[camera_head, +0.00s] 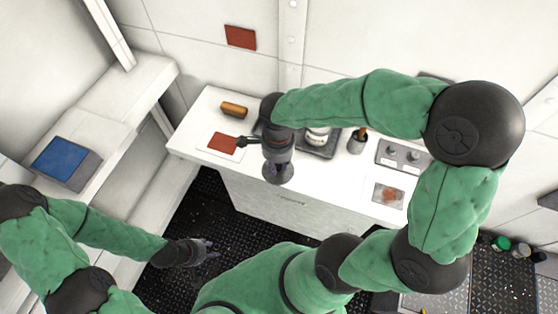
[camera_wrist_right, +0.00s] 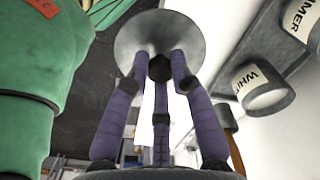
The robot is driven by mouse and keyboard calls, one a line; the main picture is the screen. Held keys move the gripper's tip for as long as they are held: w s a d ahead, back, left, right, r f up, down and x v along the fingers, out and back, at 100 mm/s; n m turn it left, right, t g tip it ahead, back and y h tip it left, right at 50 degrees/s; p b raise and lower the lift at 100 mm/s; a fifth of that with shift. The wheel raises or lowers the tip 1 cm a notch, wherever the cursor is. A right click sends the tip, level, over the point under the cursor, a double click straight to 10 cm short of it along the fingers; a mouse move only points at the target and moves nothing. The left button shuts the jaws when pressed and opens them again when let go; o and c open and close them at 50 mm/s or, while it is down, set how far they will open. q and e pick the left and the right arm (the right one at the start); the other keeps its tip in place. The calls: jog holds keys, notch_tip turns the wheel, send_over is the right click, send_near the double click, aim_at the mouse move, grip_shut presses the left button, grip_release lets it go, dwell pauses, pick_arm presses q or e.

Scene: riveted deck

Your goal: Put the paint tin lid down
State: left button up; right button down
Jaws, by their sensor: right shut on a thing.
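The paint tin lid (camera_head: 278,175) is a round grey disc held over the front edge of the white counter, left of centre. In the right wrist view the lid (camera_wrist_right: 140,38) sits at the tips of my right gripper's fingers (camera_wrist_right: 160,68), its flat face toward me. My right gripper (camera_head: 278,158) is shut on it. Whether the lid touches anything below is hard to tell. My left gripper (camera_head: 208,248) is empty over the dark floor, its fingers apart.
A red patch on a white sheet (camera_head: 222,142) lies left on the counter (camera_head: 195,133), with an orange-brown block (camera_head: 233,109) behind. Labelled tins (camera_wrist_right: 265,90) show in the wrist view.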

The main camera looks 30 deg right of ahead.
jog(key=w+d+f, duration=0.1)
jog(key=w+f, duration=0.1)
jog(key=w+d+f, duration=0.1)
jog(key=w+f, duration=0.1)
jog(key=w+d+f+b, duration=0.1)
jog(key=d+f, duration=0.1)
jog(key=shift+w+f, duration=0.4)
jog(key=shift+w+d+f+b, duration=0.15)
jog(key=shift+f+b, duration=0.25)
jog(key=shift+f, duration=1.25)
jog(key=shift+f, duration=0.1)
jog(key=shift+f, duration=0.1)
jog(key=c, duration=1.1)
grip_release()
